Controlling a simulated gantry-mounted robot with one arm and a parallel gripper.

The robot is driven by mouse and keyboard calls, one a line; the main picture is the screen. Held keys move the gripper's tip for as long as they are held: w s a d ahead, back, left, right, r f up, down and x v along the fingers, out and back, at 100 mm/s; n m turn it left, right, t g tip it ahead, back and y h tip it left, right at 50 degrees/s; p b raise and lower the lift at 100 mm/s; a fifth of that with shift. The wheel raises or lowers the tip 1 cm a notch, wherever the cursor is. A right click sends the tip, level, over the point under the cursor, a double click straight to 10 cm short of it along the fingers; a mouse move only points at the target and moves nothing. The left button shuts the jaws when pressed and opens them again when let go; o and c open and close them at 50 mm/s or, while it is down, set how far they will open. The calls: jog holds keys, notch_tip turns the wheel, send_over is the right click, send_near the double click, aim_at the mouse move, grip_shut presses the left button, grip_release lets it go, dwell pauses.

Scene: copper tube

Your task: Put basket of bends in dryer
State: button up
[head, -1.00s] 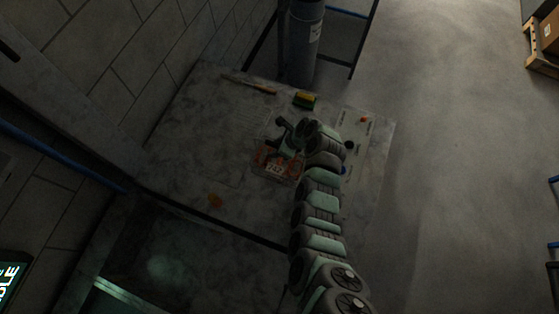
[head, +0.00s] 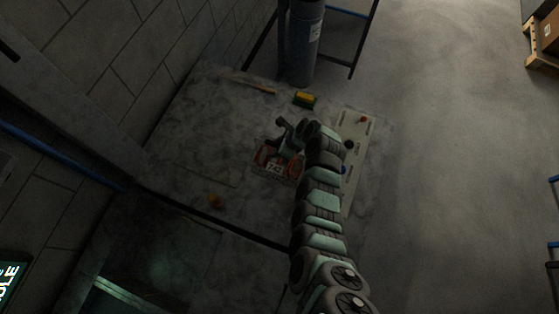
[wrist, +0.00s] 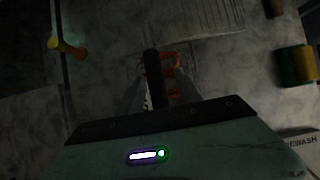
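The basket (head: 277,170) sits on the grey worktop, with orange-brown copper pieces and a white label on it. Its edges are hard to make out in the dim light. My gripper (head: 281,143) is over the back part of the basket, pointing down. In the wrist view, orange bends (wrist: 172,65) show behind a dark upright bar that partly hides them. The fingers are too dark there to tell whether they are open or shut, or whether they touch the basket. I cannot make out a dryer for certain.
A yellow-green sponge (head: 304,99) and a thin brush-like tool (head: 255,86) lie at the back. A small orange piece (head: 215,200) lies near the front edge. A pale panel with knobs (head: 352,150) is to the right. A grey cylinder (head: 302,45) stands behind the worktop.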

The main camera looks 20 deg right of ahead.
grip_shut()
dwell(1.3)
